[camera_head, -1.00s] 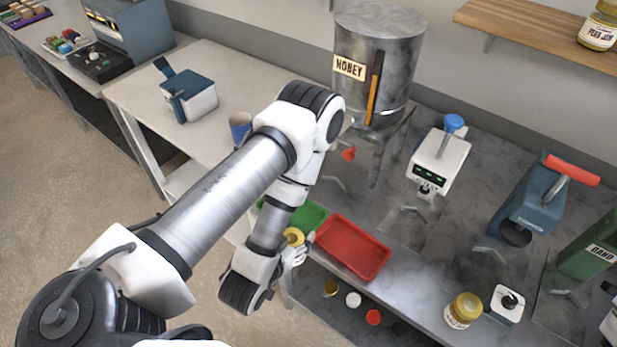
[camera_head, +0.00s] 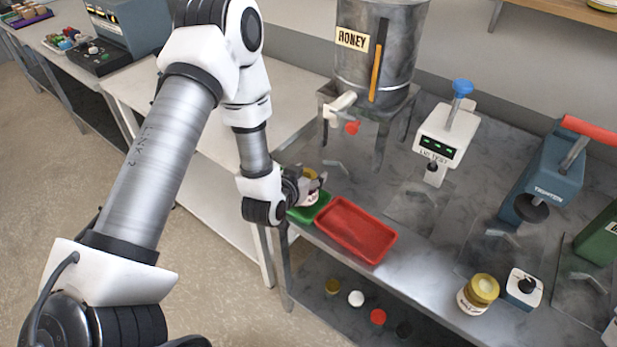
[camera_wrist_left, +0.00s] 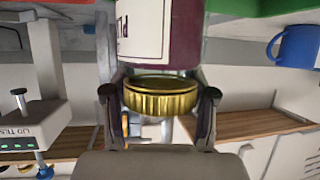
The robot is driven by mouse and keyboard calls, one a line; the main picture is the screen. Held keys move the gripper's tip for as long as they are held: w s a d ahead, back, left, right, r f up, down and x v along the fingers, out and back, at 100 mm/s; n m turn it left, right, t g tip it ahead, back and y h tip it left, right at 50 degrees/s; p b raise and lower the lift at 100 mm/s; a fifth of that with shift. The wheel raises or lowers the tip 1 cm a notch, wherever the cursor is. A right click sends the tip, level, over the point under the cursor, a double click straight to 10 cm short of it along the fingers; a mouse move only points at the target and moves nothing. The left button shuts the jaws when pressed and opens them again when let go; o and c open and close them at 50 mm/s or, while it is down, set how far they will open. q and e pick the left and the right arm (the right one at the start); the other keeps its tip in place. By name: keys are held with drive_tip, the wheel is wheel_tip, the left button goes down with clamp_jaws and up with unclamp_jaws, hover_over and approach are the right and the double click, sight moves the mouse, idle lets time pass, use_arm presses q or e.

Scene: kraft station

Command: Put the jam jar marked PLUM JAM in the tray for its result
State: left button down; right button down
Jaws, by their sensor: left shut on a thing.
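My left gripper (camera_head: 314,184) is shut on a jar with a gold lid, the held jar (camera_head: 310,173), at the green tray. In the left wrist view, the held jar's gold lid (camera_wrist_left: 160,97) sits between the fingers, and its label is white and purple with only a few letters showing, so the name cannot be read. The green tray (camera_head: 308,212) is partly hidden by the gripper. The red tray (camera_head: 375,252) lies beside it, to the right, and looks empty. I cannot tell whether the jar touches the green tray. My right gripper is not in view.
The honey tank (camera_head: 350,65) stands behind the trays on its stand. The lid tester (camera_head: 442,140) is further right. Another gold-lidded jar (camera_head: 478,294) stands at the front edge of the bench. A blue press (camera_head: 545,175) is at the right.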

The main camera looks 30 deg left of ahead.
use_arm(q)
drive_tip(key=shift+f, duration=0.75)
drive_tip(key=shift+w+f, duration=0.2)
drive_tip(key=shift+f, duration=0.2)
drive_tip(key=shift+s, duration=0.1)
drive_tip(key=shift+s, duration=0.1)
drive_tip(key=c, duration=0.6)
unclamp_jaws()
drive_tip(key=shift+c, duration=0.2)
drive_tip(key=o, duration=0.3)
drive_tip(key=shift+f, duration=0.1)
